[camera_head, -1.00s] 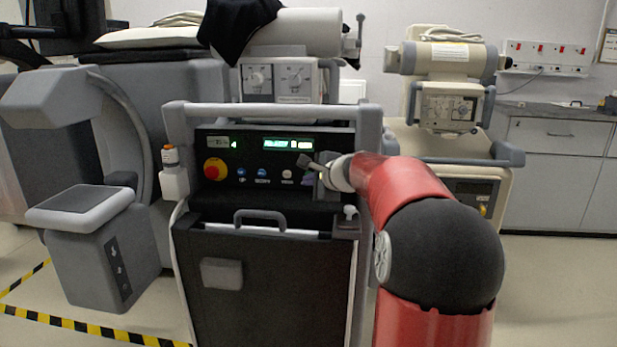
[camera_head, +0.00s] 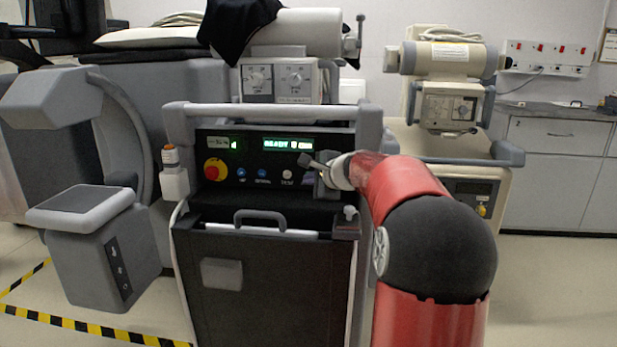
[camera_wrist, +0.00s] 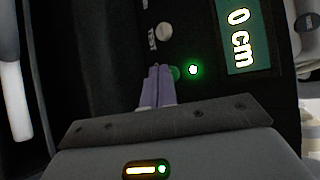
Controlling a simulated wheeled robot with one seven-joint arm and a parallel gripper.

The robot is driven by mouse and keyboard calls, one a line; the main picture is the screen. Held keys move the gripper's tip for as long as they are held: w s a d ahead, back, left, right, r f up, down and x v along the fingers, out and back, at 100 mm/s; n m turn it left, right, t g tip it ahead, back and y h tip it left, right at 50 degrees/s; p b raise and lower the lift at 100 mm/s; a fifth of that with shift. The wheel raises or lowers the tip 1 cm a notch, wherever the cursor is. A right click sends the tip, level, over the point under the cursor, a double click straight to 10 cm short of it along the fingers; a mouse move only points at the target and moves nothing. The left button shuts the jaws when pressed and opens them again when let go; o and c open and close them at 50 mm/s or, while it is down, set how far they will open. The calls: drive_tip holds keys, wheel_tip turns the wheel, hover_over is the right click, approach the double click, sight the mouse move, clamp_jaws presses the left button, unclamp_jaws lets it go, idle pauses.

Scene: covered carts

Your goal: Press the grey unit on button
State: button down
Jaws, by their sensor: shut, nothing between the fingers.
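The grey unit (camera_head: 370,130) stands in front of me with a black control panel (camera_head: 225,175). A green button (camera_wrist: 175,73) shows in the wrist view, partly hidden by my fingers; I cannot read a label on it. A lit green light (camera_wrist: 193,70) is just right of it. My gripper (camera_wrist: 157,71) is shut and empty, its purple-grey fingertips at the panel beside or over the green button. I cannot tell whether they touch it. In the head view my gripper (camera_head: 308,179) is at the panel's right end, hiding what is behind it.
The panel has a red knob (camera_head: 214,169), two blue buttons and a pale button (camera_head: 287,174), which the wrist view (camera_wrist: 163,31) also shows. The lit display (camera_head: 288,144) reads READY and, in the wrist view, 0 cm (camera_wrist: 238,40). A beige unit (camera_head: 450,150) stands behind right.

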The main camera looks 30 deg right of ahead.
drive_tip(key=shift+w+d, duration=0.15)
drive_tip(key=shift+w, duration=0.1)
drive_tip(key=shift+s, duration=0.1)
idle(0.5)
drive_tip(key=shift+s+a+b, duration=0.45)
drive_tip(key=shift+s+b, duration=0.05)
drive_tip(key=shift+s, duration=0.1)
drive_tip(key=shift+s, duration=0.1)
drive_tip(key=shift+s+a+f+b, duration=0.15)
drive_tip(key=shift+s+a+b, duration=0.55)
drive_tip(key=shift+s+b, duration=0.25)
drive_tip(key=shift+s+a+b, duration=0.35)
drive_tip(key=shift+s+a, duration=0.35)
drive_tip(key=shift+s, duration=0.35)
